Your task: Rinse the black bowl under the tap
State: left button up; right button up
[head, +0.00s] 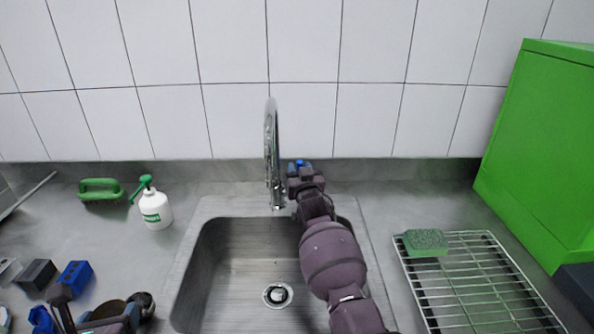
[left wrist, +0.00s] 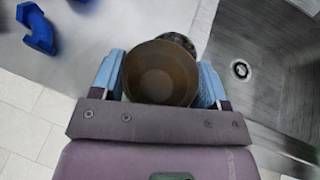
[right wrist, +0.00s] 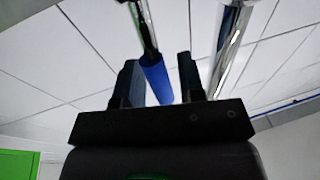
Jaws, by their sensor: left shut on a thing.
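The bowl (head: 106,309), dark brown-black, is at the bottom left of the head view, left of the sink. My left gripper (head: 98,320) is shut on it; in the left wrist view the bowl (left wrist: 160,75) sits between the blue-padded fingers, its inside facing the camera. The chrome tap (head: 271,150) rises behind the sink (head: 240,262), and no water stream shows. My right gripper (head: 301,176) is beside the tap at its blue-ended lever (head: 299,162). In the right wrist view the blue lever end (right wrist: 157,83) lies between the open fingers.
Blue and black blocks (head: 75,273) lie near the left gripper. A dark shiny round object (head: 143,303) is beside the bowl. A rack (head: 480,290) with a green sponge (head: 426,242) is right.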

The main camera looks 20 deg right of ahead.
pick_arm(q)
jog(key=shift+r, duration=0.1)
jog(key=shift+r, duration=0.3)
pick_arm(e)
jog(key=shift+s, duration=0.25)
pick_arm(q)
notch_tip(320, 180, up, 10)
jog(key=p, duration=0.8)
jog(key=shift+f+t, duration=0.25)
jog(key=shift+t, duration=0.05)
pick_arm(e)
jog(key=s+a+f, duration=0.1)
jog(key=s, duration=1)
jog(key=shift+s+f, duration=0.2)
jog(key=shift+f, duration=0.1)
